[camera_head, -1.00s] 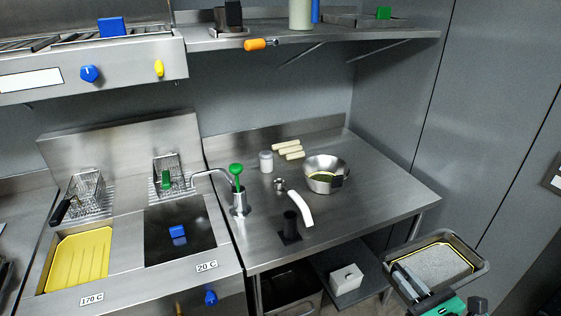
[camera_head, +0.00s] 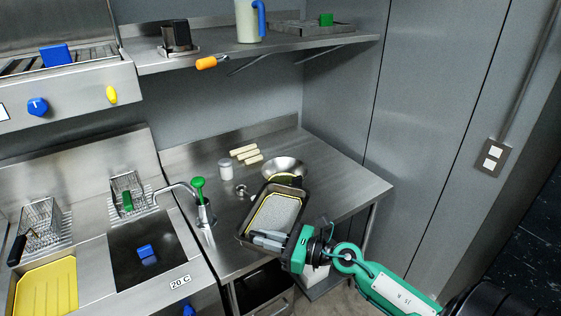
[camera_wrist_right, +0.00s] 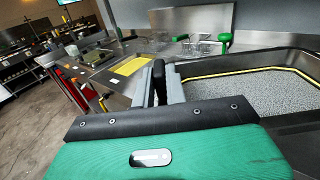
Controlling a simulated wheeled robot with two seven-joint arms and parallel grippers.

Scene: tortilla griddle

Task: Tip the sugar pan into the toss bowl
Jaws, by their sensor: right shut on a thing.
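The sugar pan (camera_head: 269,219) is a dark rectangular pan with a yellow line inside its rim and pale grains in it. My right gripper (camera_head: 262,239) is shut on the pan's near edge and holds it above the front of the steel table, in front of the bowl. The pan also shows at the right of the right wrist view (camera_wrist_right: 250,88), beside my gripper's fingers (camera_wrist_right: 168,82). The toss bowl (camera_head: 284,165) is a round steel bowl on the table, partly hidden behind the pan. My left gripper is not in view.
The steel table (camera_head: 340,185) is clear to the right of the bowl. A shelf (camera_head: 230,58) hangs above.

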